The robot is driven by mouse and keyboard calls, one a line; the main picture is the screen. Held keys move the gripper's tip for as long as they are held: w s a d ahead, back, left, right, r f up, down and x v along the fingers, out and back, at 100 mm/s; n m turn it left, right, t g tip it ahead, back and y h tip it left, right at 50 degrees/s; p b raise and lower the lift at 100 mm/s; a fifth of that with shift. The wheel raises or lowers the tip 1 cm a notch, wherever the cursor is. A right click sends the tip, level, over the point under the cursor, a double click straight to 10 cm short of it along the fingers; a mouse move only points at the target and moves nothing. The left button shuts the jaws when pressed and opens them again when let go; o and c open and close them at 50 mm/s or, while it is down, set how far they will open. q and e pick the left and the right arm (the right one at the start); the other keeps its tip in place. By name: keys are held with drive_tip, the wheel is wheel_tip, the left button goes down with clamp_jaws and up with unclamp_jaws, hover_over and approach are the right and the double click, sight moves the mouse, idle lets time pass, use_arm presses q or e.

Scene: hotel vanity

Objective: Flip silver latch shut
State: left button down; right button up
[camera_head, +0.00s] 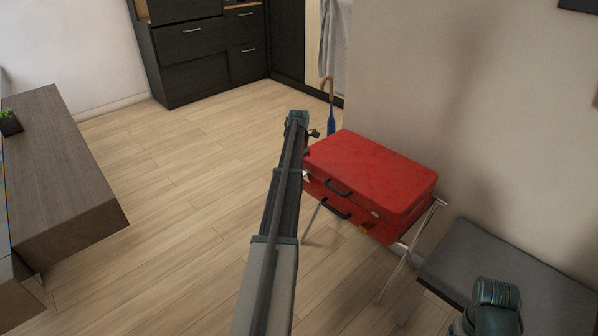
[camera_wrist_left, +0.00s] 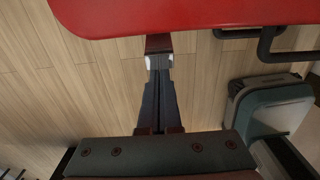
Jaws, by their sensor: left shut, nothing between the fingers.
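A red suitcase (camera_head: 372,172) lies on a folding stand, with a black handle (camera_head: 338,188) on its front side. A small silver latch (camera_head: 375,213) shows on the front, right of the handle. A small pale spot near the front left corner is too small to identify. My left gripper (camera_wrist_left: 158,62) is shut and empty, its tips close to the suitcase's edge (camera_wrist_left: 190,15) in the left wrist view. I cannot tell whether they touch it. In the head view my left arm partly hides this corner. My right gripper is out of view.
The metal stand (camera_head: 396,268) has thin splayed legs. A grey bench (camera_head: 510,270) stands at the right, close to the wall. A blue umbrella (camera_head: 331,118) with a brown handle is behind the suitcase. A wooden table (camera_head: 55,150) is at the left, with open floor between.

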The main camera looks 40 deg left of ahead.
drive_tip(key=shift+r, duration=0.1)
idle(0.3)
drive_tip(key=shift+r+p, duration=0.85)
drive_tip(key=shift+p, duration=0.05)
